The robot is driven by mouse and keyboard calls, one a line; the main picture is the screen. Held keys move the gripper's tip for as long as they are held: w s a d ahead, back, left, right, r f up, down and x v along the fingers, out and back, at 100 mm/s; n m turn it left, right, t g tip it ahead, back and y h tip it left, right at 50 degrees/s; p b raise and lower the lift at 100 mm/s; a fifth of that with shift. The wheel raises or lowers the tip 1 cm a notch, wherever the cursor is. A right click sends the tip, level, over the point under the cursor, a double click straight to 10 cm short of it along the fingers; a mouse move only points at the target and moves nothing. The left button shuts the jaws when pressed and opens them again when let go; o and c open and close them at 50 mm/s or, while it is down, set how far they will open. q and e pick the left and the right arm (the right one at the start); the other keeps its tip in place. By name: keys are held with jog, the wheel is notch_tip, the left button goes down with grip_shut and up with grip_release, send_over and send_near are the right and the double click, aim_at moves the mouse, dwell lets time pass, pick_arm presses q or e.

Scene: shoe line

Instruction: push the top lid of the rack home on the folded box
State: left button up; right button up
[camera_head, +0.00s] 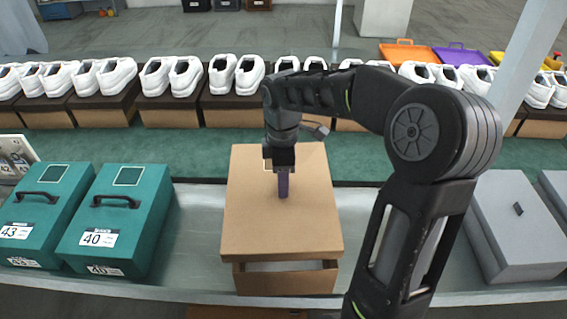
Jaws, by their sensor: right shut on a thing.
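A brown cardboard lid (285,225) lies over the folded box (287,283) on the bench at the centre. At the front a gap shows between the lid's edge and the box's front wall, so the lid does not sit flush there. My right gripper (283,180) points down over the middle of the lid. The arm hides part of the lid's far right side. My left gripper is not in view.
Teal boxes with black handles (115,220) stand left, and grey boxes (515,225) stand right. Behind runs a row of white shoes (170,75) on brown boxes. Orange (408,53) and purple (461,56) trays lie at the back right. Bare bench (195,235) lies left of the box.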

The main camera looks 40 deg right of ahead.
jog(key=shift+s+a+r, duration=0.15)
jog(key=shift+s, duration=0.05)
jog(key=shift+w+f, duration=0.1)
jog(key=shift+f, duration=0.1)
jog(key=shift+f+b, duration=2)
jog(key=shift+f, duration=0.25)
jog(key=shift+s+d, duration=0.25)
jog(key=shift+d, duration=0.1)
jog(key=shift+f+b, duration=1.25)
jog(key=shift+f, duration=0.75)
jog(key=o, duration=1.3)
